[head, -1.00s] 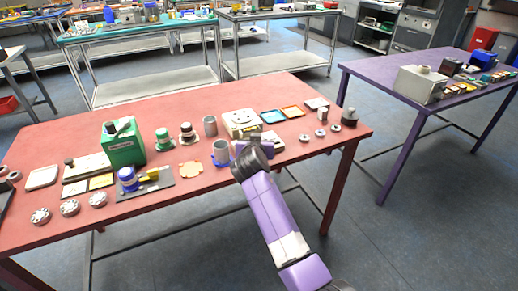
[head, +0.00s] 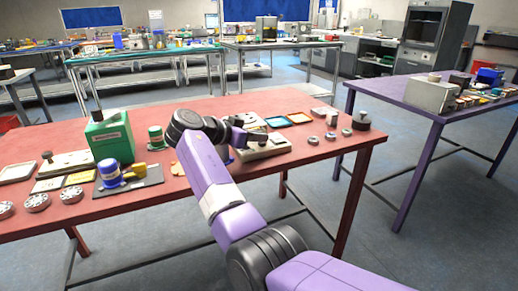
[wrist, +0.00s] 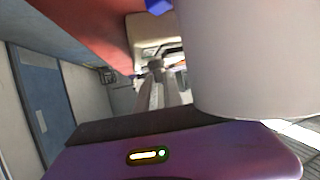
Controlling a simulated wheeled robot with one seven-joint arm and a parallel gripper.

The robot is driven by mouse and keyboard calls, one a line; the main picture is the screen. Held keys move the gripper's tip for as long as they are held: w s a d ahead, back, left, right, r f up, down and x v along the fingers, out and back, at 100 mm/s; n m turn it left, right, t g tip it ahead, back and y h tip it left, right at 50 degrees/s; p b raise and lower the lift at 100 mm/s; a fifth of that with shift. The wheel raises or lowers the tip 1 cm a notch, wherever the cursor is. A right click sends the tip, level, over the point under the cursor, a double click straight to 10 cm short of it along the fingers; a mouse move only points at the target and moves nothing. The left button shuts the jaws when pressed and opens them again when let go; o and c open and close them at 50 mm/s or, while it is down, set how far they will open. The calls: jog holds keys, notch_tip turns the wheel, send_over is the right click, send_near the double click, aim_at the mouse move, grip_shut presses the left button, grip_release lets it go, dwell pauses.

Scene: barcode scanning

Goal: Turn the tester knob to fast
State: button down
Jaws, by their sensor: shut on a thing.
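My gripper (head: 239,132) is over the right part of the red table, at a pale beige device (head: 268,151) that I take to be the tester. In the wrist view my two grey fingers (wrist: 157,88) come together on a small grey knob (wrist: 155,66) in front of the pale box (wrist: 150,32). The fingers look shut on it. The knob's markings and its setting are too small to read. My forearm and wrist hide the table just left of the device.
A large pale rounded surface (wrist: 250,60) fills the right of the wrist view, very close. A green box (head: 110,138) and a blue container (head: 110,172) stand left. Orange (head: 299,118) and blue (head: 275,121) trays lie behind the device. Several grey rings and a dark weight (head: 361,122) are right.

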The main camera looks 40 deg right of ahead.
jog(key=shift+w+f+m+g+b, duration=0.1)
jog(key=shift+f+m+g+b, duration=0.1)
jog(key=shift+m+g+b, duration=1.3)
jog(key=shift+n+b, duration=0.35)
jog(key=shift+n, duration=0.15)
jog(key=c, duration=1.5)
grip_release()
jog(key=shift+t, duration=0.4)
jog(key=shift+r, duration=0.1)
jog(key=shift+w+a+r, duration=0.1)
jog(key=shift+a+r, duration=0.05)
jog(key=shift+a, duration=0.1)
jog(key=shift+p+v, duration=0.65)
jog(key=shift+v, duration=2.95)
